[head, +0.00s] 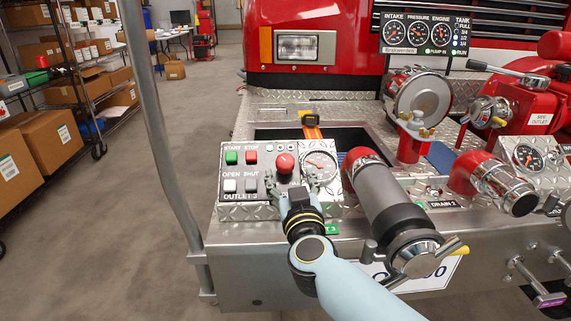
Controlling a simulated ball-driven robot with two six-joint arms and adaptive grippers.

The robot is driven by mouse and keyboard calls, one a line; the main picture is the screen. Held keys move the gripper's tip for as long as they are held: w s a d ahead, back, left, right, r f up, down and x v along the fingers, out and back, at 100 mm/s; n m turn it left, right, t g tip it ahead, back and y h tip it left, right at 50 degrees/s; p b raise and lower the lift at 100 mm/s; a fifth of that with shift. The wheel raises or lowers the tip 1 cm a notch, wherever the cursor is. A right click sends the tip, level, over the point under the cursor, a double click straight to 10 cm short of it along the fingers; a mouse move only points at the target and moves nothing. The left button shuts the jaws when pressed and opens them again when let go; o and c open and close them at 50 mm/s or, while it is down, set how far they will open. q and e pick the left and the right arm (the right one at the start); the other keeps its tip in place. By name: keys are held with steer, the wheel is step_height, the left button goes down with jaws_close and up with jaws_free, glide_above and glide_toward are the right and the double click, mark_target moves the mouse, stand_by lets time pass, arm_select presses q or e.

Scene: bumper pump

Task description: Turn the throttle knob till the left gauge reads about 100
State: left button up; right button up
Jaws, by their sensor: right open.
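A red round-topped knob (285,163) stands upright on the bumper's left control panel (232,187). A round white-faced gauge (319,166) sits just right of it; its needle is too small to read. My right gripper (297,184) is open at the panel, just in front of and below the red knob. Its fingers appear close around the knob's lower part, but I cannot tell if they touch it. It partly hides the panel's lower right. My left gripper is not in view.
A thick grey hose fitting (385,198) with a red elbow stands close right of my right gripper. Overhead are intake, pressure and engine gauges (419,34). Another gauge (528,157) is at far right. A grey vertical pole (160,120) stands left; open floor lies beyond it.

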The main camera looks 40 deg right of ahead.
mark_target(284, 163)
steer(key=b+x, duration=0.1)
steer(key=x, duration=0.6)
steer(key=shift+w, duration=0.3)
steer(key=c, duration=1.2)
steer(key=m+h+p, duration=0.1)
steer(key=m+g+h+p, duration=0.1)
steer(key=m, duration=0.1)
steer(key=shift+a+r+g+h, duration=0.1)
steer(key=shift+r+g+h, duration=0.1)
steer(key=shift+g+h, duration=0.1)
steer(key=shift+m+g+h, duration=0.4)
steer(key=shift+m+h, duration=0.1)
steer(key=shift+m, duration=0.3)
steer(key=shift+f+m+g+h, duration=0.25)
steer(key=shift+m+g+h, duration=0.4)
steer(key=shift+m, duration=0.35)
